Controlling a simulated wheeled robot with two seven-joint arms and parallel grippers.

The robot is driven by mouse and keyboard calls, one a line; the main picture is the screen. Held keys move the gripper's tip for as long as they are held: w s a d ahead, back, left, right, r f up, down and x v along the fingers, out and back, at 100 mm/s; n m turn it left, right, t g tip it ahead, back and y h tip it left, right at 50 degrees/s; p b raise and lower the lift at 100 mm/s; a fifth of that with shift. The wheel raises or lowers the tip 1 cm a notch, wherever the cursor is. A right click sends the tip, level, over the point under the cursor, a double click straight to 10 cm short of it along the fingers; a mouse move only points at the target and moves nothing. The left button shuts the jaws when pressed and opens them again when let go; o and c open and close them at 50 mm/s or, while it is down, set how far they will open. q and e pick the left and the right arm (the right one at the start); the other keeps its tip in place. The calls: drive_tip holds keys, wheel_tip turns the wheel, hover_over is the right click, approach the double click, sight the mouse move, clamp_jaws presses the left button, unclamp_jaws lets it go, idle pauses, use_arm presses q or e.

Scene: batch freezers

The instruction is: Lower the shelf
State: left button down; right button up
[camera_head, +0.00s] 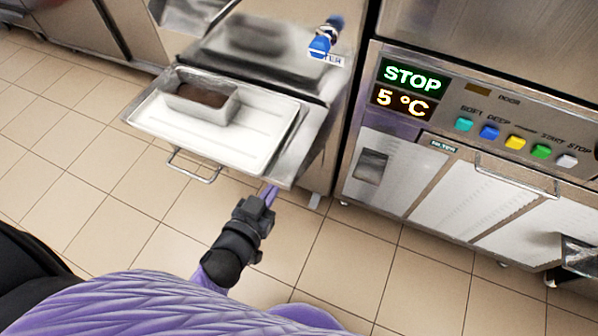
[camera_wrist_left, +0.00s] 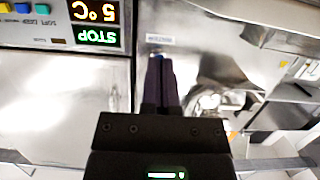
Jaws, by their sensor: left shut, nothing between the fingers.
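The shelf (camera_head: 283,160) is a metal fold-out ledge on the front of the left machine, standing out level with a wire handle (camera_head: 193,168) at its front edge. A white tray (camera_head: 250,140) lies on it, with a metal pan (camera_head: 212,107) of brown content on the tray. My left gripper (camera_head: 268,196) is below the shelf's right front corner, its purple fingers shut and empty. In the left wrist view the shut fingers (camera_wrist_left: 160,85) point at the steel machine front. Whether the fingertips touch the shelf cannot be told. My right gripper is not seen.
A blue-handled tap (camera_head: 324,42) sits on the machine front above the shelf. The right machine has a lit STOP and 5 °C display (camera_head: 408,88), several coloured buttons and a door handle (camera_head: 517,178). The tiled floor (camera_head: 105,210) in front is clear.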

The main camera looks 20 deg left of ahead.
use_arm(q)
drive_tip(key=b, duration=0.3)
hover_over(287, 184)
wheel_tip(287, 184, down, 2)
drive_tip(key=shift+f, duration=0.2)
wheel_tip(287, 184, down, 3)
drive_tip(key=shift+f+b, duration=0.1)
drive_tip(key=shift+b, duration=0.8)
drive_tip(key=shift+f+b, duration=0.25)
drive_tip(key=shift+b, duration=0.05)
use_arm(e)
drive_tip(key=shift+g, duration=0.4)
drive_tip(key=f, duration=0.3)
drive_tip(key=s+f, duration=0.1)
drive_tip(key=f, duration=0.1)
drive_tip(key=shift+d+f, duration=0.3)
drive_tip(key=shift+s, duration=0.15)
use_arm(q)
wheel_tip(287, 184, down, 13)
drive_tip(key=b, duration=1)
drive_tip(key=shift+r, duration=0.15)
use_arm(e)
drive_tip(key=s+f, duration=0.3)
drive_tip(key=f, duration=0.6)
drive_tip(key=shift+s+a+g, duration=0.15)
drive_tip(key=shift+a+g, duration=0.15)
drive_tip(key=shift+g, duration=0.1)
